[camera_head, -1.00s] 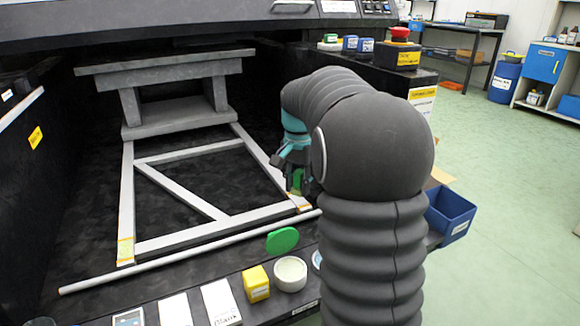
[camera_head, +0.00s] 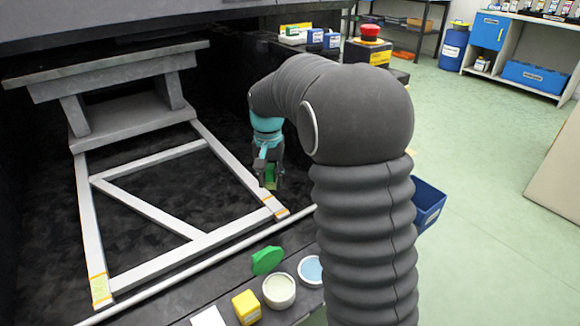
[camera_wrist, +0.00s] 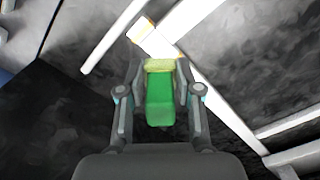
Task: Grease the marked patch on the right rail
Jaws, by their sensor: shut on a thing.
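My gripper (camera_head: 268,178) is shut on a green block with a pale yellow-green pad at its end. In the wrist view, the block (camera_wrist: 159,100) sits between the fingers, with the pad (camera_wrist: 160,65) at the far end. The right rail (camera_head: 228,160) is a pale bar. Its marked patch (camera_head: 275,206), bounded by orange lines, is at the near end. In the head view, the gripper is just above the patch in the picture. In the wrist view, the pad overlaps part of the rail (camera_wrist: 215,95) beside the patch. I cannot tell whether the pad touches it.
A long rod (camera_head: 200,277) lies before the frame. The left rail (camera_head: 90,225) also has a marked patch (camera_head: 100,289).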

